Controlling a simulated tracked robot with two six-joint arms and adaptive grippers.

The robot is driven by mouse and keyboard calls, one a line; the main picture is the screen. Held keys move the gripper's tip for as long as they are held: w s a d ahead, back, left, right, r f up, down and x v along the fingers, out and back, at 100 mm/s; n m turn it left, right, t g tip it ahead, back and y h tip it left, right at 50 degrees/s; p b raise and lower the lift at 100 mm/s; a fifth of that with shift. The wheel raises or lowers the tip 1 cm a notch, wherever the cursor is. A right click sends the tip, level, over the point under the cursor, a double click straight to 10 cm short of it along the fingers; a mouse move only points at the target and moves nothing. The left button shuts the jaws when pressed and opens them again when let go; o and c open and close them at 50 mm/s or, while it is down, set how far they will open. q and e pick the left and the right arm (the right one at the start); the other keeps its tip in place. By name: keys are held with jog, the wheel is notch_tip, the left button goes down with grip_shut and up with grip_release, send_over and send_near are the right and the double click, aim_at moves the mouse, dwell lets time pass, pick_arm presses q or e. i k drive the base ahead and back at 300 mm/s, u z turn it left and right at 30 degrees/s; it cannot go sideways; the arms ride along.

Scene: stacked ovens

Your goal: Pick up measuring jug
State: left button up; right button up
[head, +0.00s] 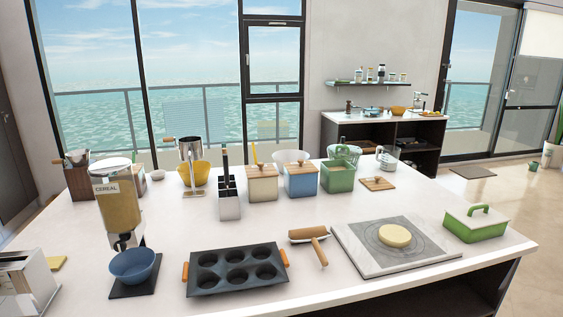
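A clear glass vessel that looks like the measuring jug (387,158) stands upright near the back right edge of the white island counter (420,210). It is small in the head view, and I cannot make out any markings on it. Neither of my grippers shows in this view, so their place relative to the jug cannot be seen.
A green canister (338,177) and a wooden board (378,184) are near the jug. A cereal dispenser (118,205) stands left.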

aim_at(389, 154)
jog(key=z, duration=0.05)
jog(key=i, duration=0.85)
